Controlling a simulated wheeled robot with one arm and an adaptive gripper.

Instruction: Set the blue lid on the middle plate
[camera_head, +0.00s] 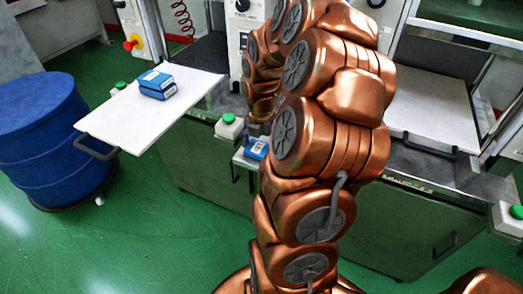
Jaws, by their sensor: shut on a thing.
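A blue piece with a pale label, which I take for the blue lid (256,149), shows beside my arm, at or just above the middle plate (240,160). Only a small left part of that white plate shows; my copper arm hides the rest. My gripper (257,131) is a small dark shape, partly hidden, right above the blue lid and shut on it. I cannot tell whether the lid touches the plate. Another blue block (157,85), looking like two stacked parts, lies on the white left plate (135,115).
A blue drum (45,135) stands on the green floor at the left. Another white plate (435,115) with a dark handle lies at the right and looks bare. Green buttons on pale boxes (229,125) sit along the bench front. My arm fills the centre.

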